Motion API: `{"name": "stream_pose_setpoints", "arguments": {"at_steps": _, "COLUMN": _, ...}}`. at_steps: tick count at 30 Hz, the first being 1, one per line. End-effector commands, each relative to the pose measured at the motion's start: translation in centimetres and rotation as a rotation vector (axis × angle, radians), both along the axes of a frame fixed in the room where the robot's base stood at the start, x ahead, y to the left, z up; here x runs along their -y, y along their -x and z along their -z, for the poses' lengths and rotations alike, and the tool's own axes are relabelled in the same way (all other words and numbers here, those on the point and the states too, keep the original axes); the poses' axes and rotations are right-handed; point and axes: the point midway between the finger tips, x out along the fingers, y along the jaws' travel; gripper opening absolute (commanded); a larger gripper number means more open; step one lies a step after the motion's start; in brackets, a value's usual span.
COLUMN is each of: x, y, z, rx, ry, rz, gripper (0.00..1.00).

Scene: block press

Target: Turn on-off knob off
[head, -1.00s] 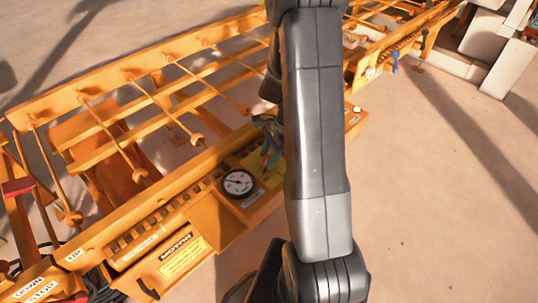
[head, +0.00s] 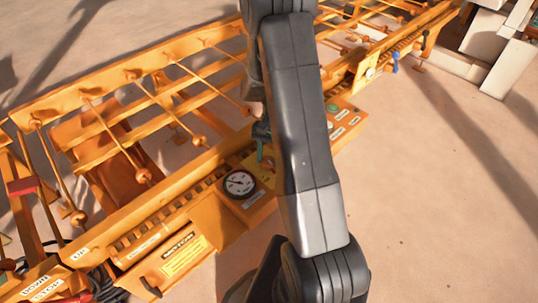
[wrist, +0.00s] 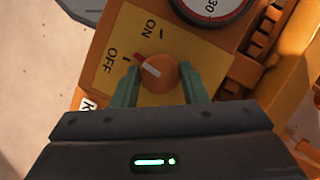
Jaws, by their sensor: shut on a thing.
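The on-off knob (wrist: 160,75) is a round orange dial on a yellow plate (wrist: 190,40) marked ON and OFF. Its red and white pointer faces up and left in the wrist view, closer to the OFF mark than to the ON mark. My gripper (wrist: 160,88) has its two green fingers on either side of the knob and is shut on it. In the head view my gripper (head: 262,145) shows over the control panel, partly covered by my arm, and the knob cannot be made out there.
A round gauge (head: 239,184) sits beside the plate on the orange press (head: 190,205). A green button (head: 333,108) and white labels are right of my arm. Orange rails and rods stand behind the panel. The floor (head: 430,200) on the right is clear.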

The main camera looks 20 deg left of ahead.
Motion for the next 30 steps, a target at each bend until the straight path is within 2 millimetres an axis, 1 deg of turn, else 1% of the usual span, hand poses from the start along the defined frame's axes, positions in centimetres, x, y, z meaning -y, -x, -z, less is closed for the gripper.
{"name": "stream_pose_setpoints", "arguments": {"at_steps": 6, "x": -0.15, "y": -0.01, "z": -0.03, "rx": 0.001, "ry": 0.000, "rz": -0.145, "gripper": 0.17}}
{"name": "stream_pose_setpoints", "arguments": {"at_steps": 12, "x": -0.18, "y": -0.03, "z": -0.02, "rx": 0.002, "ry": 0.000, "rz": -0.227, "gripper": 0.17}}
{"name": "stream_pose_setpoints", "arguments": {"at_steps": 18, "x": -0.20, "y": -0.01, "z": -0.02, "rx": 0.002, "ry": -0.001, "rz": -0.265, "gripper": 0.17}}
{"name": "stream_pose_setpoints", "arguments": {"at_steps": 30, "x": -0.19, "y": -0.01, "z": -0.01, "rx": 0.002, "ry": -0.001, "rz": -0.273, "gripper": 0.17}}
